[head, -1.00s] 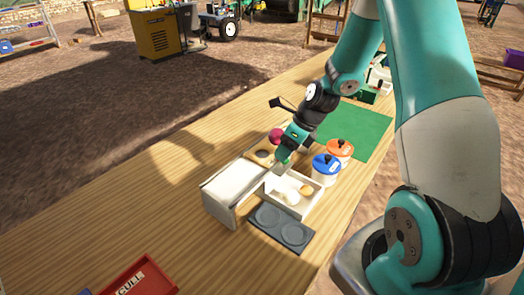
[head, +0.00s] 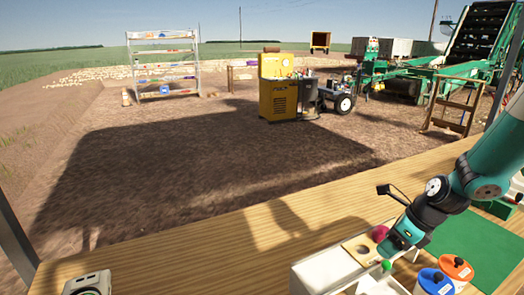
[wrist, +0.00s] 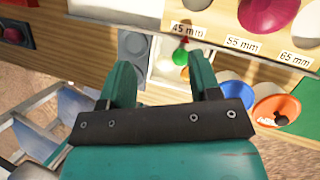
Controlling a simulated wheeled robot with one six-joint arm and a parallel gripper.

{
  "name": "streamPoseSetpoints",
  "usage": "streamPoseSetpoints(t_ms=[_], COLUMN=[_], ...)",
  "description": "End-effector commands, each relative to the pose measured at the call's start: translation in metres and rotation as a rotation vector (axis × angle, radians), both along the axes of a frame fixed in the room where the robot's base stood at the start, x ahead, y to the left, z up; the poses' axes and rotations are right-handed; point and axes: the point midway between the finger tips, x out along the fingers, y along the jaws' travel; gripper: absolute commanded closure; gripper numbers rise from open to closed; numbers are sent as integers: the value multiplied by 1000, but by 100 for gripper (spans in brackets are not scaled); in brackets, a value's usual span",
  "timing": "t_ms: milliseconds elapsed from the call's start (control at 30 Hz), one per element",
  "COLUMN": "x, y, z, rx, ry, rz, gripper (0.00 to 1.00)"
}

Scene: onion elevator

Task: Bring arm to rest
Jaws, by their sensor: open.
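My gripper (head: 390,247) is teal and hangs at the end of my bent arm over the right part of the wooden table (head: 200,245). In the wrist view its two fingers (wrist: 160,75) stand wide apart with nothing between them. Beyond the fingertips is a pale tray with a small green round thing (wrist: 180,57) in it. The sizing board (wrist: 215,38), marked 45 mm, 55 mm and 65 mm, lies just past the fingers. A red onion (wrist: 268,12) sits at its 55 mm place and also shows beside my gripper in the head view (head: 379,233).
A yellow machine (head: 283,92) stands beyond.

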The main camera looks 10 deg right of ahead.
Motion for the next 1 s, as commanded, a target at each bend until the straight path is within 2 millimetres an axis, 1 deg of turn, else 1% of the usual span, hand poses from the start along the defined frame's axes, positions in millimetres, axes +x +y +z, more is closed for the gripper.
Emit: streamPoseSetpoints(t_ms=[33,67,133,167,200,267,300,367,400,467,500,600,700,733,800,867,1000], x=[-1,-3,-12,-18,-28,-45,-58,-80,-96,-120,-137,-174,-201,-207,-217,-222,-223], y=[16,26,55,68,86,111,126,148,161,177,186,200,207,208,210,211,211], z=[16,26,53,65,80,102,115,133,144,159,167,182,190,191,194,195,195], rx=[-23,-42,-90,-111,-139,-178,-202,-233,-253,-280,-294,-321,-335,-336,-341,-341,-341], ry=[-41,-71,-154,-195,-252,-339,-398,-491,-556,-654,-718,-863,-977,-1002,-1048,-1071,-1075], rz=[119,213,475,600,773,1031,1202,1460,1632,1880,2036,2376,2621,2676,2767,2813,2822], gripper=[43,43,43,43,43,43,43,43,43,43,43,43,43,43,43,43,43])
